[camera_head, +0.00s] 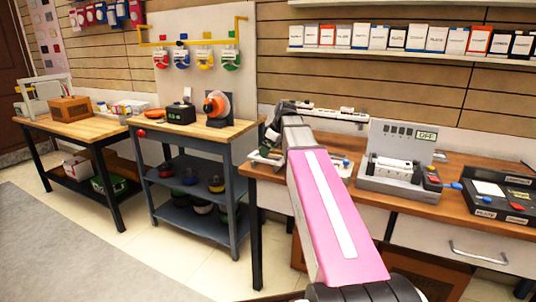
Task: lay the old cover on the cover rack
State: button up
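My gripper (268,150) is at the left end of the brown desk, at the end of my pink and grey arm. It is small and partly hidden by the arm, so I cannot tell whether its fingers are open or whether they hold anything. A pale flat tray or plate (341,164) lies under it and behind my arm. I cannot identify the old cover for certain. A white ribbed piece (394,167) sits in the grey device with an OFF display (426,135). A pale rail with white pieces (335,114) behind the desk may be the cover rack; this is unclear.
A black tray (500,193) lies at the desk's right. A blue-grey cart (190,137) with an orange reel (216,104) and a black box (181,113) stands left of the desk. A wooden table (70,119) stands further left. The floor in front is clear.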

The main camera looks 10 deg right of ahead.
jog(key=v, duration=0.9)
jog(key=shift+r, duration=0.4)
